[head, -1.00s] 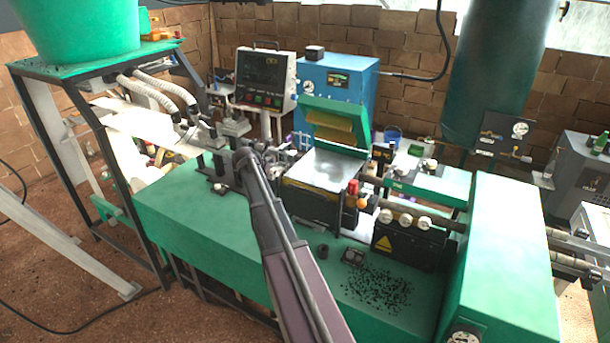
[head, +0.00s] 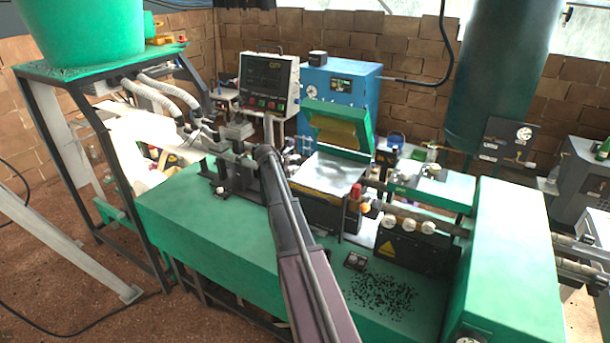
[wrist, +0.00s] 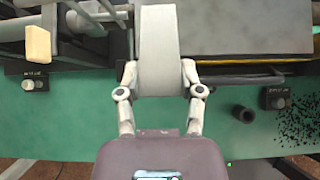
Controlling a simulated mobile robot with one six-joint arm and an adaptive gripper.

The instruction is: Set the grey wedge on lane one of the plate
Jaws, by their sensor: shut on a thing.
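My gripper (wrist: 160,77) is shut on the grey wedge (wrist: 160,50), which stands between its two fingers in the wrist view. In the head view my arm hides the gripper and the wedge. A silver plate (head: 330,174) lies flat on the machine in front of a raised green lid, just right of my arm's end. I cannot make out separate lanes on it. In the wrist view a flat brownish-grey surface (wrist: 255,27) lies right of the wedge; whether it is the plate is unclear.
The raised lid (head: 340,128) stands behind the plate. A red-topped post (head: 355,191) and a black box with a yellow warning sign (head: 415,247) stand to its right. A cream block (wrist: 38,43) is at the left in the wrist view. Black granules (head: 383,293) lie on the green bench.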

